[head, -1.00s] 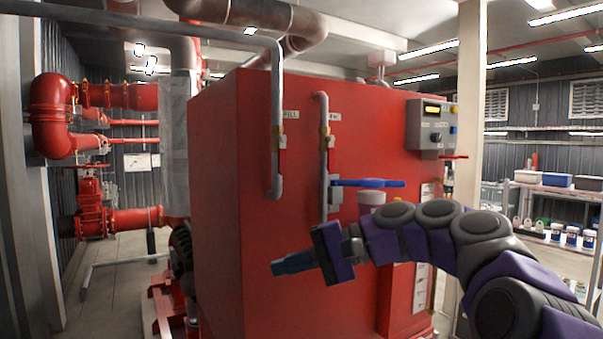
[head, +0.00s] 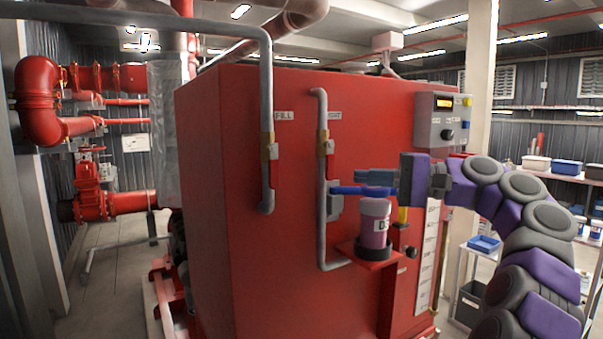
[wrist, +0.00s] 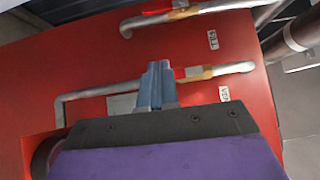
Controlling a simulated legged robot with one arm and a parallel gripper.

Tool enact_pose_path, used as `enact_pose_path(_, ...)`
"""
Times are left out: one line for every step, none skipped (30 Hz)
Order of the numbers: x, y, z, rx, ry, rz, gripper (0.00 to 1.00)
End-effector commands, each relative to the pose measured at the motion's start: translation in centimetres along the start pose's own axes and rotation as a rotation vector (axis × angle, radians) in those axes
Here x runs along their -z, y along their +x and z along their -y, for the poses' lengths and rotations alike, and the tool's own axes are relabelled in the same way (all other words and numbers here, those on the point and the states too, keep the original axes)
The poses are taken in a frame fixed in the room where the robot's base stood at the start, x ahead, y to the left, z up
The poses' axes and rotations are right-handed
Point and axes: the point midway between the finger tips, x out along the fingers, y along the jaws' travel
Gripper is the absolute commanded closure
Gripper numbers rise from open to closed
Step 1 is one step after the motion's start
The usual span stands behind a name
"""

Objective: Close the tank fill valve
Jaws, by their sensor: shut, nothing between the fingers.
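The tank fill valve (head: 268,147) has a brass body on the grey pipe beside the FILL label (head: 284,116) on the red tank. Its red lever (head: 274,168) lies along the pipe, pointing down. In the wrist view, the fill valve (wrist: 180,12) and its red lever (wrist: 156,9) show at the top edge. My gripper (head: 358,176) is shut and empty, to the right of the fill valve and apart from it. In the wrist view, my gripper (wrist: 158,68) appears in front of the second pipe, near its valve (wrist: 195,74).
A second pipe valve (head: 326,147) stands right of the fill pipe. A blue lever (head: 362,190) and a purple container (head: 374,224) on a red shelf sit just below my gripper. A grey control box (head: 441,119) is at upper right. Open floor (head: 115,270) lies left.

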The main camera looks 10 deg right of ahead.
Motion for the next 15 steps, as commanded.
enact_pose_path(0.0,0.1,0.0,-0.001,0.0,0.001,1.0)
enact_pose_path(0.0,0.1,0.0,-0.001,0.0,0.001,1.0)
enact_pose_path(0.1,0.1,-0.1,-0.001,0.001,0.001,1.0)
enact_pose_path(0.1,0.1,-0.1,-0.001,0.001,0.001,1.0)
enact_pose_path(0.1,0.1,-0.1,-0.001,0.001,0.001,1.0)
enact_pose_path(0.1,0.1,-0.1,-0.001,0.002,0.001,1.0)
enact_pose_path(0.2,0.2,-0.2,-0.001,0.002,0.001,1.0)
enact_pose_path(0.2,0.3,-0.2,0.0,0.002,0.002,1.0)
enact_pose_path(0.2,0.5,-0.2,0.0,0.002,0.002,1.0)
enact_pose_path(0.2,0.8,-0.3,0.0,0.002,0.003,1.0)
enact_pose_path(0.2,1.1,-0.3,0.0,0.002,0.003,1.0)
enact_pose_path(0.2,1.6,-0.4,0.0,0.002,0.004,1.0)
enact_pose_path(0.2,2.1,-0.4,0.0,0.002,0.005,1.0)
enact_pose_path(0.1,2.7,-0.4,0.0,0.002,0.006,1.0)
enact_pose_path(0.2,3.4,-0.4,0.0,0.003,0.006,1.0)
